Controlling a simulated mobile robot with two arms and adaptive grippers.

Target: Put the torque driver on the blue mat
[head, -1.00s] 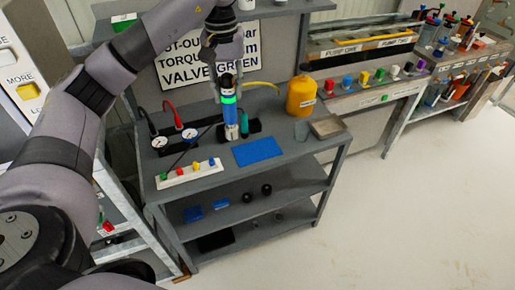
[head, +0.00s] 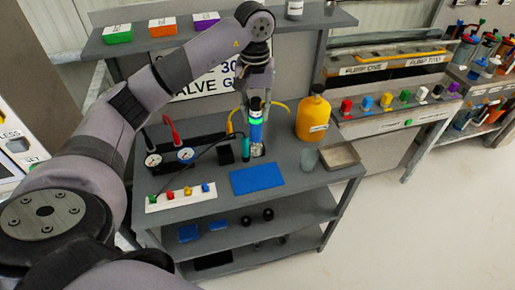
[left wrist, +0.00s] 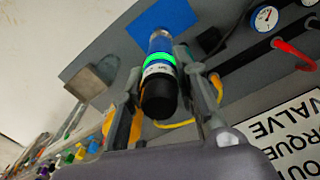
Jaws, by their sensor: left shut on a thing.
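The torque driver (head: 256,124) is a blue cylinder with a glowing green ring, a black cap and a silvery lower end. My left gripper (head: 256,95) is shut around its upper part and holds it roughly upright behind the blue mat (head: 257,179). In the left wrist view the driver (left wrist: 160,62) sits between the fingers of the gripper (left wrist: 170,88), black cap towards the camera, with the blue mat (left wrist: 165,18) beyond. The mat lies bare on the grey bench top. Whether the driver's lower end touches the bench I cannot tell. My right gripper is not in view.
A yellow bottle (head: 313,117), a clear cup (head: 309,159) and a shallow tray (head: 340,156) stand right of the driver. A teal item (head: 245,149) and a black block (head: 225,155) are close on its left. Gauges (head: 186,155) and a white knob strip (head: 180,198) are further left.

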